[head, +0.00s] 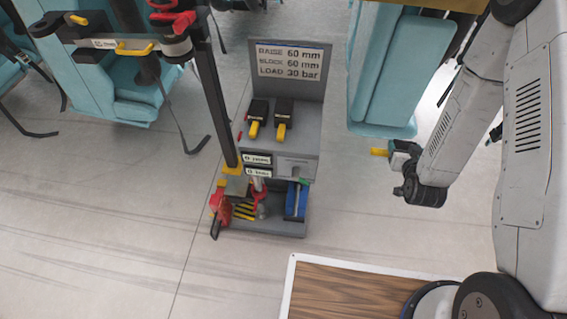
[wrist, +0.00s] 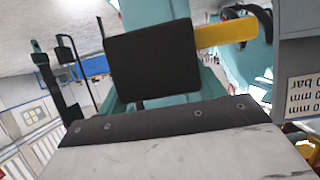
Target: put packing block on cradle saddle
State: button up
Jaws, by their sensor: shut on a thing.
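My gripper (head: 400,165) is shut on a packing block. In the head view the block's yellow handle (head: 379,152) points left, and its body is mostly hidden by my gripper. In the wrist view the held block (wrist: 150,65) is a dark slab with a yellow handle (wrist: 226,33) to the right; the fingertips are not clear there. It is in the air, right of the grey cart. Two more black blocks with yellow handles, a left one (head: 257,110) and a right one (head: 284,109), stand on the cart. I cannot make out the cradle saddle for sure.
The grey cart (head: 308,130) has a sign (head: 290,62) reading 60 mm, 60 mm, 30 bar, and tools low down. A teal seat (head: 385,90) is close behind my gripper. A dark post (head: 215,100) stands left of the cart. The floor between cart and arm is clear.

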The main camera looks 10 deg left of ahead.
aim_at(239, 180)
jog(key=z, duration=2.55)
jog(key=k, duration=2.8)
jog(key=u, duration=1.85)
jog(key=i, duration=0.5)
jog(key=u, duration=0.15)
